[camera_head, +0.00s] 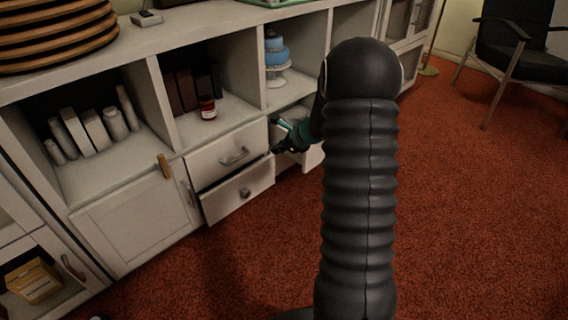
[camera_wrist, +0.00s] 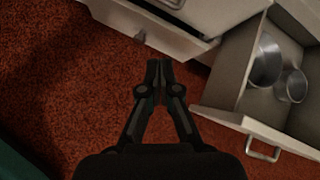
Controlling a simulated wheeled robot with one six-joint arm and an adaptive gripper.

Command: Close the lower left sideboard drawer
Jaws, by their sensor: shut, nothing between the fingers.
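The lower left drawer (camera_head: 238,194) is a white front with a small metal knob, under the upper left drawer (camera_head: 222,152). A dark gap shows above it, so it stands somewhat pulled out. In the wrist view, the lower left drawer (camera_wrist: 165,38) lies at the top, its knob near the left. My gripper (camera_head: 276,150) is at the right end of these drawers in the head view. In the wrist view my gripper (camera_wrist: 159,64) is shut and empty, its tips just off the drawer front's right end. I cannot tell if they touch.
An open drawer (camera_wrist: 232,118) with metal cans stands right of my gripper in the wrist view, its handle facing outward. My arm hides part of it in the head view. A cupboard door (camera_head: 140,222) is left of the drawers. Red carpet (camera_head: 480,220) is clear in front.

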